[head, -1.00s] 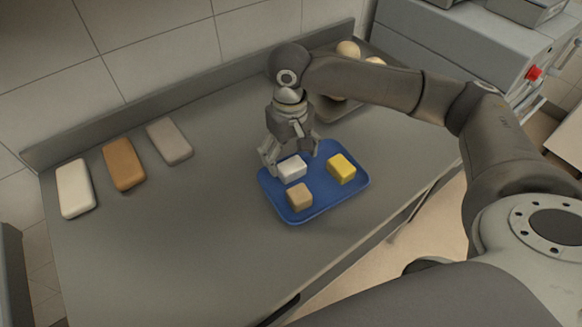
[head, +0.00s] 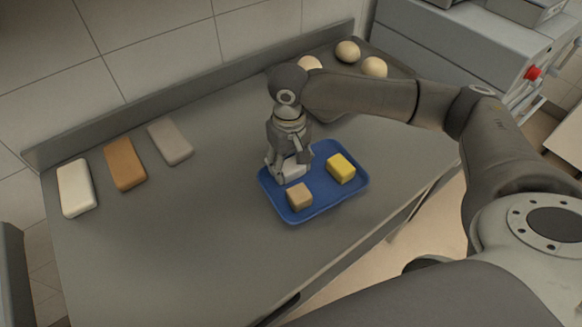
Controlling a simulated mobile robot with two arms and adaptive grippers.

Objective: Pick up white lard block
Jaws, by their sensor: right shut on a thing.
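The white lard block (head: 294,171) sits at the back left of the blue tray (head: 318,206). My right gripper (head: 287,172) points down over it, its fingers shut on the block, hiding part of it. A yellow block (head: 341,168) lies on the tray to the right, apart from the gripper. A tan block (head: 299,196) lies on the tray in front of the white one. Whether the white block is lifted off the tray is hard to tell. My left gripper is not in view.
White (head: 75,188), orange-brown (head: 125,163) and grey (head: 170,142) bars lie in a row at the left of the counter (head: 190,230). Pale dough balls (head: 374,67) sit at the back right behind my arm. A grey oven (head: 460,40) stands beyond. The counter's middle is clear.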

